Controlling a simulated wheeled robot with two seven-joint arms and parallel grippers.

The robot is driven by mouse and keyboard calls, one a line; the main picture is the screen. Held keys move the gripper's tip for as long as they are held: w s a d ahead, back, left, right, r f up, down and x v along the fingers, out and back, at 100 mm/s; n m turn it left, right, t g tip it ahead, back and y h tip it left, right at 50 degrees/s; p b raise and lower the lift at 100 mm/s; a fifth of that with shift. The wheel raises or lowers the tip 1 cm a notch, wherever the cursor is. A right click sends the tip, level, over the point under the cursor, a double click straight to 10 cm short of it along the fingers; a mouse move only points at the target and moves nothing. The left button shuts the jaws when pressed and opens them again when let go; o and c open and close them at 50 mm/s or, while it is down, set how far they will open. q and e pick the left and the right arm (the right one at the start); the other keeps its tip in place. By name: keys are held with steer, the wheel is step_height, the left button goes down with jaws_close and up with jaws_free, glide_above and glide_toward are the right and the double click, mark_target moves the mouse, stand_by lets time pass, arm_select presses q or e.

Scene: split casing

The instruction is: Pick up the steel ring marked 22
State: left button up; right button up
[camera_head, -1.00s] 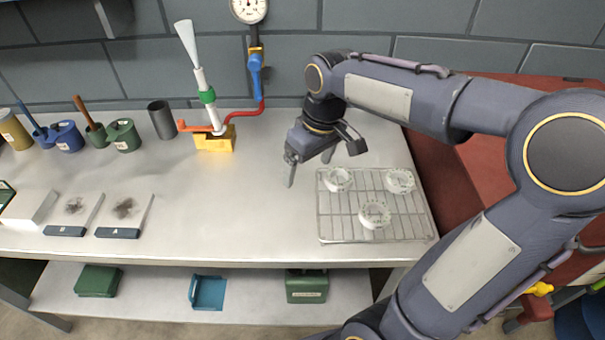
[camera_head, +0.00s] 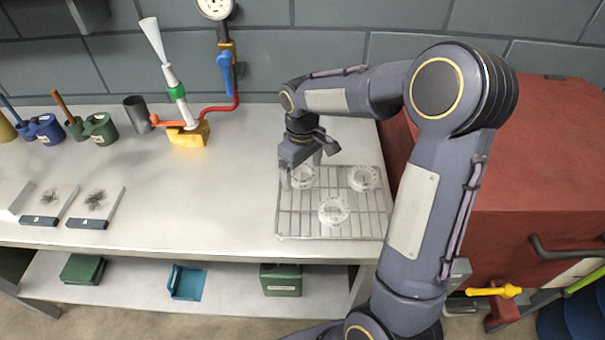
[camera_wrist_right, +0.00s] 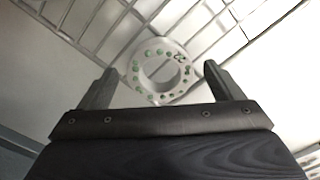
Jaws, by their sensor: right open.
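Three pale rings lie on a wire rack (camera_head: 285,225): one at back left (camera_head: 304,178), one at back right (camera_head: 364,178), one at front (camera_head: 333,211). Their marks are too small to read in the head view. My right gripper (camera_head: 301,170) is over the back-left ring, pointing down, and partly hides it. In the right wrist view, a ring with green dots and a dark mark that may read 22 (camera_wrist_right: 136,80) shows between the open fingers of the right gripper (camera_wrist_right: 158,78). Whether they touch it cannot be told. My left gripper is not in view.
The rack sits at the right end of the steel bench (camera_head: 200,215). A yellow-based fixture with a white funnel (camera_head: 187,134) stands at back left, with a red pipe (camera_head: 222,107). A red cabinet (camera_head: 530,150) stands right of the bench.

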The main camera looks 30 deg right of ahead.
steer(key=c, duration=1.4)
steer(key=shift+o, duration=0.2)
steer(key=shift+r, duration=0.1)
